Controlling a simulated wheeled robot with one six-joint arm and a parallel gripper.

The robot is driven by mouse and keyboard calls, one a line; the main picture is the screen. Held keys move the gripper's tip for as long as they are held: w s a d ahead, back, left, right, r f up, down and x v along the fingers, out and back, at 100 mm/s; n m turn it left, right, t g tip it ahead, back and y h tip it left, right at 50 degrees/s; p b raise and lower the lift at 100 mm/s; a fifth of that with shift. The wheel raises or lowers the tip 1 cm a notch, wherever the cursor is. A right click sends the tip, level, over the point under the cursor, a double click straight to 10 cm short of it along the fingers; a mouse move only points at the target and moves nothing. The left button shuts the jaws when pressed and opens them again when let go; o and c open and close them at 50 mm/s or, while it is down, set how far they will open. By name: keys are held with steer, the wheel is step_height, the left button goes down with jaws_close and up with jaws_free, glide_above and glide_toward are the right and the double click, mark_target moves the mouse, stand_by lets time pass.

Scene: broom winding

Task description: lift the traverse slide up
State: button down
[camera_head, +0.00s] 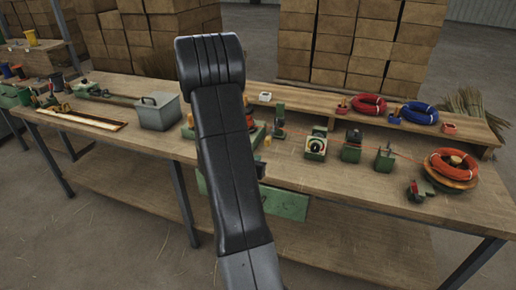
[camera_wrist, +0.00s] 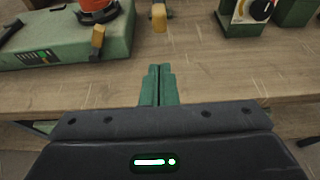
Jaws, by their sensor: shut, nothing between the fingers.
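My gripper (camera_wrist: 157,72) shows in the wrist view as two green fingers pressed together, shut and empty, over the front part of the bench top. A yellow knob (camera_wrist: 159,18) with a bit of green behind it stands ahead of the fingertips, apart from them. It looks like the handle of the traverse slide, though most of that part is cut off at the top edge. In the head view a green post (camera_head: 279,118) and a small yellow knob (camera_head: 268,142) show just right of my arm, which hides my gripper.
A green machine base (camera_wrist: 70,40) with an orange-red spool (camera_wrist: 98,10) and a second yellow knob (camera_wrist: 98,40) stands left of the fingers. A green block with a dial (camera_head: 316,146) stands right. A grey box (camera_head: 158,112) and a red wire coil (camera_head: 452,164) sit farther out.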

mark_target(266, 141)
steer(key=p+x, duration=0.3)
steer(key=x, duration=0.6)
steer(key=shift+w+d+f, duration=0.15)
steer(key=shift+w+d, duration=0.05)
steer(key=shift+w, duration=0.15)
steer(key=shift+r+b, duration=0.65)
steer(key=shift+r, duration=1.45)
